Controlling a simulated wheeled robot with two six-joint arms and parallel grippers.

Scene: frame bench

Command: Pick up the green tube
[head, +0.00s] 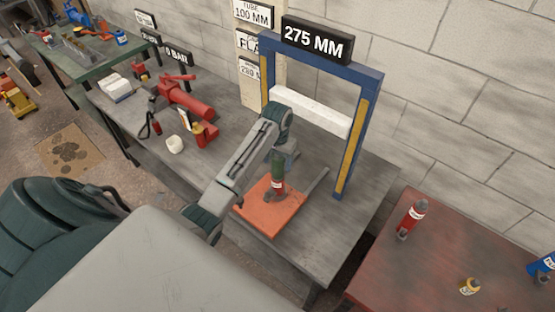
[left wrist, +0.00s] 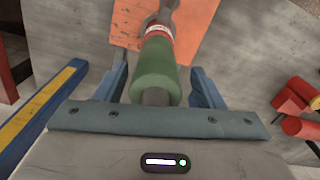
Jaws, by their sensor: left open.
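The green tube (head: 278,168) stands upright on an orange plate (head: 257,222) under the blue frame in the head view. It has a red and white band near its lower end and a grey fitting at its base. In the left wrist view the green tube (left wrist: 155,72) lies between the two blue fingers of my left gripper (left wrist: 158,85), with a visible gap on each side. My left gripper (head: 283,152) is open around the tube's upper part in the head view. My right gripper is not in view.
A blue frame (head: 360,130) with a white crossbar and a "275 MM" sign (head: 314,40) stands over the plate. A red pump (head: 186,98) and white blocks (head: 116,88) lie to the left on the bench. A reddish table (head: 450,240) with small bottles is at right.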

